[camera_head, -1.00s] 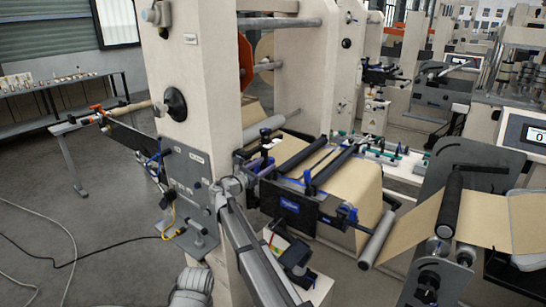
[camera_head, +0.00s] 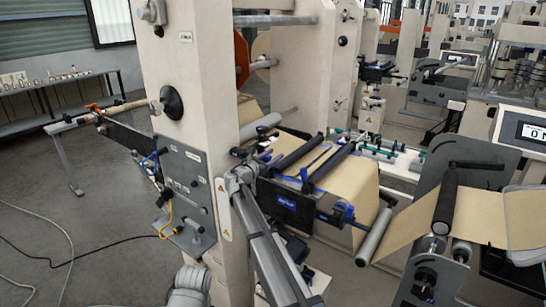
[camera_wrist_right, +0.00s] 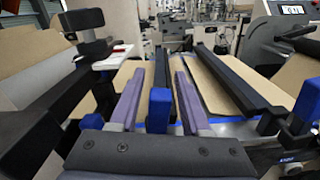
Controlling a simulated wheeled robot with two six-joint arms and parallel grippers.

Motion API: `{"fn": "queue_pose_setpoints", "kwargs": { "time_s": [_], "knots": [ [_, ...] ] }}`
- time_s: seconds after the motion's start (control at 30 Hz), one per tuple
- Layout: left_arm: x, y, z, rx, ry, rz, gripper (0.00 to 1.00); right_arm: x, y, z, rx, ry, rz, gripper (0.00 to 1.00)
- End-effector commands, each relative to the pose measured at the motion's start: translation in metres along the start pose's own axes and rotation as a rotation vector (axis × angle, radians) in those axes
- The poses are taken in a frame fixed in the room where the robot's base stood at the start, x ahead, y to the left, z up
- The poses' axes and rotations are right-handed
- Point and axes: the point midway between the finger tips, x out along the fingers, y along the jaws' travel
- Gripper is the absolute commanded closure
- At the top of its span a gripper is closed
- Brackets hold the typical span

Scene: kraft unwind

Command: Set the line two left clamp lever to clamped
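My right gripper (camera_wrist_right: 160,78) is open in the right wrist view. Its two purple-grey fingers stand on either side of a blue-tipped lever (camera_wrist_right: 158,108), which I take to be the left clamp lever. It is at the near end of a long black bar; I cannot tell whether the fingers touch it. A second blue-tipped lever (camera_wrist_right: 270,122) stands at the near end of the right-hand bar; it also shows in the head view (camera_head: 304,180). In the head view, my right arm reaches up to the unwind stand, and its wrist hides most of the left lever. My left gripper is not in view.
A pale upright frame (camera_head: 204,110) stands close left of my right arm. Brown kraft web (camera_head: 345,195) runs under the black bars. A grey roller (camera_head: 374,237) and a dark side plate (camera_head: 480,170) stand to the right.

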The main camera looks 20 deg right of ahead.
Motion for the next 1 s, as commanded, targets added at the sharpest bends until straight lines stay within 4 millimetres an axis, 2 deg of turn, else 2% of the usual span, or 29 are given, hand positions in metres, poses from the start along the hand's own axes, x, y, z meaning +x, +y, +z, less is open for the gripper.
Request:
{"fn": "queue_pose_setpoints", "kwargs": {
  "time_s": [0.07,0.4,1.0],
  "knots": [
    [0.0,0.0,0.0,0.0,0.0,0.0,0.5,-0.0002,0.0001,0.0,0.0,0.0,0.0,0.63],
    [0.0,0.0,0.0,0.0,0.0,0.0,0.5,-0.0004,0.0001,0.0,0.0,0.0,0.0,1.0],
    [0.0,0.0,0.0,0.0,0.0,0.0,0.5,-0.0005,0.0001,-0.0001,0.0,0.0,0.0,1.0]
  ]
}}
